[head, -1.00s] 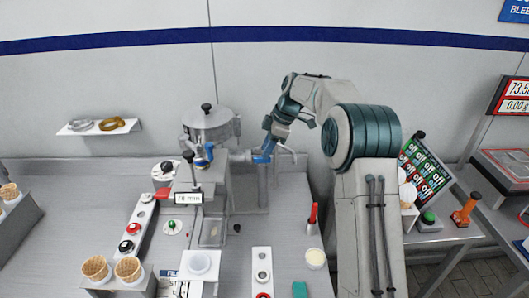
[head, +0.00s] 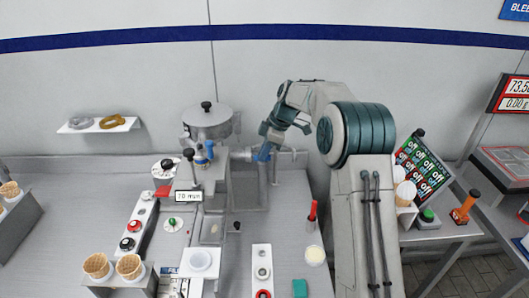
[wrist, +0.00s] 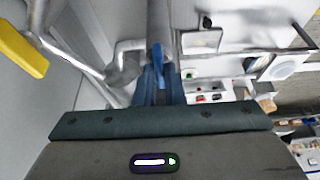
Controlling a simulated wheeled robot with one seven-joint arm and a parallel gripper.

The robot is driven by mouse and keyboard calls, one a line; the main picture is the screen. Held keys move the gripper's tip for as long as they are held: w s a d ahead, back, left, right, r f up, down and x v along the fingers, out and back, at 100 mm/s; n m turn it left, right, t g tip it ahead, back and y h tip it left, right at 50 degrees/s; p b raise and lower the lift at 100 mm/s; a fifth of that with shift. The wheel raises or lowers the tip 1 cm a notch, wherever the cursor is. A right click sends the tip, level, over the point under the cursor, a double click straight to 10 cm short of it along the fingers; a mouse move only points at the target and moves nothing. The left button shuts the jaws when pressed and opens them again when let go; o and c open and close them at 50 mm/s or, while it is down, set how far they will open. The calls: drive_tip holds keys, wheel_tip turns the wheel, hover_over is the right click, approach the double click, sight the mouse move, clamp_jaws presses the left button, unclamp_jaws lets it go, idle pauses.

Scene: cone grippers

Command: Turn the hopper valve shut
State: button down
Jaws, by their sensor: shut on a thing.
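The steel hopper (head: 207,122) with a lid and black knob stands at the back of the counter, left of my arm. A steel pipe runs right from it to the valve. The valve's blue handle (wrist: 158,58) shows in the wrist view between the blue fingers of my gripper (wrist: 159,90), which are shut on it. In the head view my gripper (head: 262,153) is at the pipe, pointing down and left. Fingers and handle blend there in blue, so the handle's exact angle is hard to tell.
A small sign (head: 188,196) stands in front of the hopper. Waffle cones (head: 97,265) stand in a holder at the front left. A red-handled tool (head: 312,213) stands right of the valve. A shelf with rings (head: 98,124) is on the wall.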

drive_tip(key=shift+m+b, duration=0.4)
drive_tip(key=shift+b, duration=0.05)
drive_tip(key=m+b, duration=0.1)
drive_tip(key=m+t+b, duration=0.1)
drive_tip(key=b, duration=0.1)
drive_tip(key=shift+s+f+m, duration=0.1)
drive_tip(key=shift+f+m, duration=0.1)
drive_tip(key=shift+m, duration=0.2)
drive_tip(key=m+t+b, duration=0.1)
drive_tip(key=m+b, duration=0.1)
drive_tip(key=m, duration=0.1)
drive_tip(key=shift+a+r+m+t+h, duration=0.1)
drive_tip(key=shift+m+t+h, duration=0.2)
drive_tip(key=shift+t+h, duration=0.1)
drive_tip(key=m+b, duration=0.1)
drive_tip(key=m, duration=0.1)
drive_tip(key=shift+s+m+t+h, duration=0.1)
drive_tip(key=shift+m+t+h, duration=0.2)
drive_tip(key=shift+m+t, duration=0.1)
drive_tip(key=m, duration=0.2)
drive_tip(key=m+h, duration=0.1)
drive_tip(key=m, duration=0.1)
drive_tip(key=shift+a+r+t+h+b, duration=0.2)
drive_tip(key=shift+t+h+b, duration=0.1)
drive_tip(key=shift+t+b, duration=0.1)
drive_tip(key=shift+s+m+h, duration=0.1)
drive_tip(key=shift+m+h, duration=0.6)
drive_tip(key=shift+m, duration=1.2)
drive_tip(key=shift+f, duration=0.1)
